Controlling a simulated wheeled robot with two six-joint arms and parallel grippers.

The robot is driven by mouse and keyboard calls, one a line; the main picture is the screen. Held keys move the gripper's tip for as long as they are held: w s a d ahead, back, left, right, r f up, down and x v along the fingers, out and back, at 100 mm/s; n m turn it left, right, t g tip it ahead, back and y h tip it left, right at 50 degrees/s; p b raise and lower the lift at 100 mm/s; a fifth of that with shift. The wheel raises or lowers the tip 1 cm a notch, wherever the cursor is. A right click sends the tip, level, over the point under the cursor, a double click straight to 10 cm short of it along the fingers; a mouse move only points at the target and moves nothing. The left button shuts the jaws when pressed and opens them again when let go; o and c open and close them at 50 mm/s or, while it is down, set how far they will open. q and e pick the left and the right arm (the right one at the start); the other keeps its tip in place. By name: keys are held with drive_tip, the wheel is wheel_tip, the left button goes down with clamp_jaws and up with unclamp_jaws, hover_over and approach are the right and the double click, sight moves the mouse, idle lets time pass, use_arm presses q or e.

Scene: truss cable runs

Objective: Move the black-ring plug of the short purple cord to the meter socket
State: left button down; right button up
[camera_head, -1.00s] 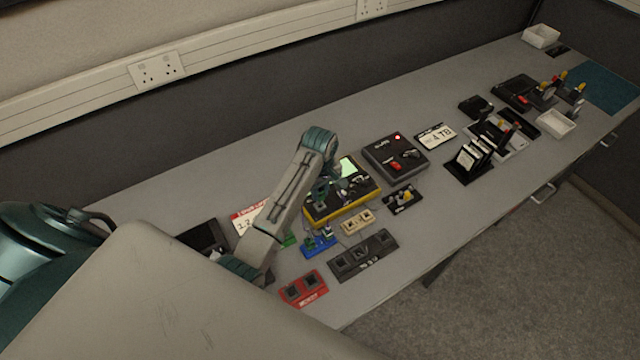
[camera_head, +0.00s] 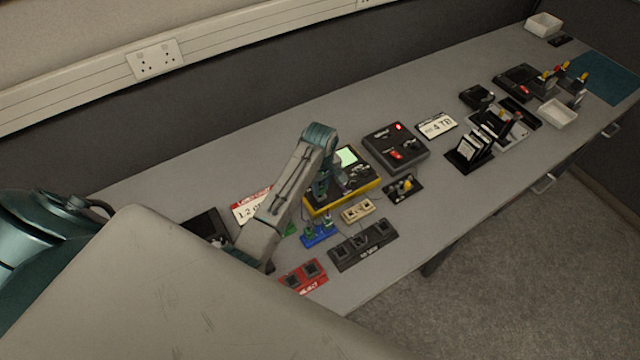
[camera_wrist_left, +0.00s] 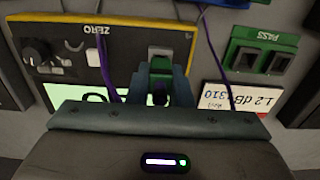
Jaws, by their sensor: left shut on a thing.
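The meter (camera_head: 345,188) is a yellow-edged black box with a pale green screen, standing on the bench; its knob and ZERO label show in the wrist view (camera_wrist_left: 62,52). My left gripper (camera_wrist_left: 160,84) reaches down over the meter's end and is shut on a small plug, of which only a dark purple bit (camera_wrist_left: 158,96) shows between the fingers. Its black ring cannot be made out. A green-framed socket (camera_wrist_left: 161,54) lies just beyond the fingertips; I cannot tell whether the plug touches it. A thin purple cord (camera_wrist_left: 104,55) runs over the meter. My right gripper is out of view.
A dark box (camera_head: 396,147) stands right.

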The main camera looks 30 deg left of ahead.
use_arm(q)
drive_tip(key=shift+f, duration=0.75)
idle(1.2)
drive_tip(key=c, duration=1.2)
unclamp_jaws()
drive_tip(key=shift+r, duration=2.5)
drive_tip(key=shift+r, duration=2)
drive_tip(key=shift+f, duration=0.1)
